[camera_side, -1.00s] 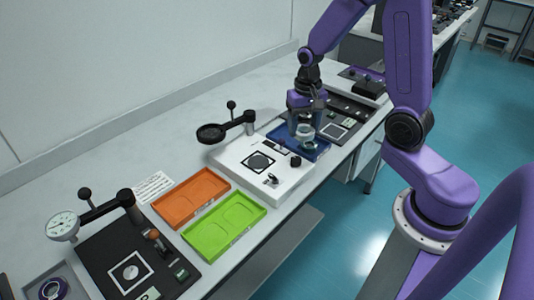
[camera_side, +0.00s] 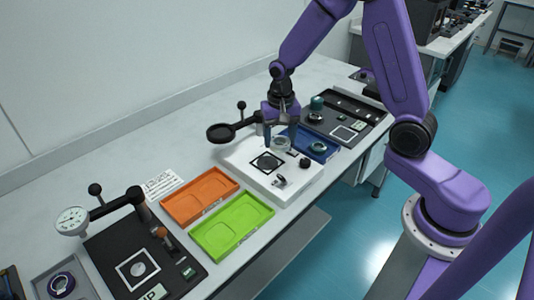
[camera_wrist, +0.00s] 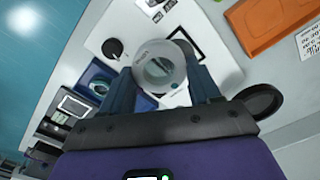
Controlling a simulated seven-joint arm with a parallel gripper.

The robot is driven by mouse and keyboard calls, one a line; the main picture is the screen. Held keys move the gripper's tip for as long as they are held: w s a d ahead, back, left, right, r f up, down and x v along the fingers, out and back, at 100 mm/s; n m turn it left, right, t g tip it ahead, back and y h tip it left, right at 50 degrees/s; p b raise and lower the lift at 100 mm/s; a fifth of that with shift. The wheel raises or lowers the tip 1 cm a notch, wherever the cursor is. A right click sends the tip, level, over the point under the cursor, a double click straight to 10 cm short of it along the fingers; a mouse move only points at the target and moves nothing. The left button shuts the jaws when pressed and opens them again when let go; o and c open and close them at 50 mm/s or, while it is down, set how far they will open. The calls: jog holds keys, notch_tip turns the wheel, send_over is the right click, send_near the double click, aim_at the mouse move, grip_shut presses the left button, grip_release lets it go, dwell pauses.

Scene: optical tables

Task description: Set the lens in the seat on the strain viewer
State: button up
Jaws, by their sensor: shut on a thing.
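My gripper (camera_side: 281,140) is shut on a clear round lens (camera_side: 281,143) and holds it above the far part of the white strain viewer (camera_side: 290,184). In the wrist view the lens (camera_wrist: 160,66) sits between the two blue fingertips (camera_wrist: 162,88) and looks like a pale ring. The seat, a black-framed square (camera_side: 267,162) on the viewer's top, lies nearer and left of the lens in the side view. In the wrist view the lens covers part of this black frame (camera_wrist: 187,44). The viewer's dark round disc (camera_side: 220,133) stands out on an arm at its left.
A blue tray (camera_side: 328,155) with another round piece (camera_side: 318,147) lies right of the viewer. Orange (camera_side: 199,192) and green (camera_side: 232,222) trays lie at its left. A black knob (camera_side: 304,163) rises from the viewer. A dial gauge station (camera_side: 105,255) stands at front left.

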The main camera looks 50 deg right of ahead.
send_over(267, 162)
notch_tip(267, 162, down, 6)
jog(key=shift+s+r, duration=0.15)
jog(key=shift+r, duration=0.05)
jog(key=shift+f, duration=1.65)
jog(key=shift+f, duration=0.1)
jog(key=o, duration=1.1)
notch_tip(267, 162, up, 12)
jog(key=shift+r, duration=0.15)
